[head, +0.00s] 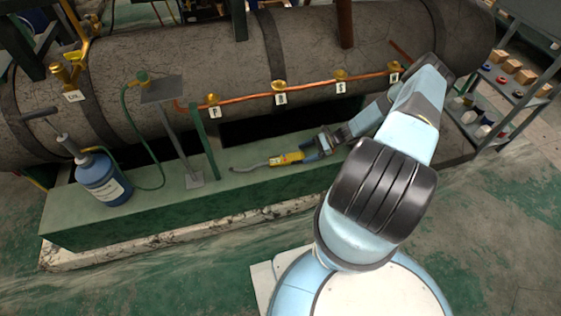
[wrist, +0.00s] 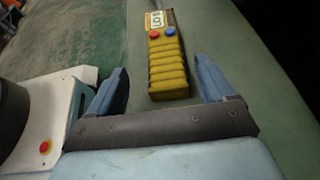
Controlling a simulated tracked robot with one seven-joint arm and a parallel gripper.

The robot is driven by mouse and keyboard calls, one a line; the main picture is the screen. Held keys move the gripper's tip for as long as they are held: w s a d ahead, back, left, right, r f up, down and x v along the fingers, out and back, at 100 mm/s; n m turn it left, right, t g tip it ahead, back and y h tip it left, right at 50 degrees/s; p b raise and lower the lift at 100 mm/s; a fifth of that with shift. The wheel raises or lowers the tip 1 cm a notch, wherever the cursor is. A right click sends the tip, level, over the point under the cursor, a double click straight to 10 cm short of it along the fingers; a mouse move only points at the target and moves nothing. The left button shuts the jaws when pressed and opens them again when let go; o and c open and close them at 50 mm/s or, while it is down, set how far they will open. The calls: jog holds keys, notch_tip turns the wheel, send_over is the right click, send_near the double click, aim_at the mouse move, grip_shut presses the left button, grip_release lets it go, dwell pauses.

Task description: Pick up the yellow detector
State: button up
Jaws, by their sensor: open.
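The yellow detector (head: 286,159) lies on the green bench top, with its thin dark probe pointing left in the head view. In the wrist view the detector (wrist: 168,68) shows a ribbed yellow grip, a red and a blue button and a white label. My gripper (head: 318,147) is at the right end of the detector in the head view. In the wrist view my gripper (wrist: 162,82) is open, with one blue finger on each side of the detector's near end. There is a gap between each finger and the grip. Whether the fingers are level with it I cannot tell.
The green bench (head: 235,187) runs below a large dark tank (head: 190,65). A copper pipe (head: 300,87) with labelled brass valves runs along the tank. A blue bottle (head: 104,180), a green hose and a post with a plate (head: 162,90) stand at left. Shelves (head: 510,90) stand at right.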

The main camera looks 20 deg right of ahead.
aim_at(291, 156)
jog(key=shift+w+x, duration=0.15)
jog(key=shift+x, duration=1.5)
jog(key=shift+w+x, duration=0.15)
jog(key=shift+x, duration=1.5)
jog(key=shift+r, duration=0.1)
jog(key=shift+c, duration=0.4)
grip_shut()
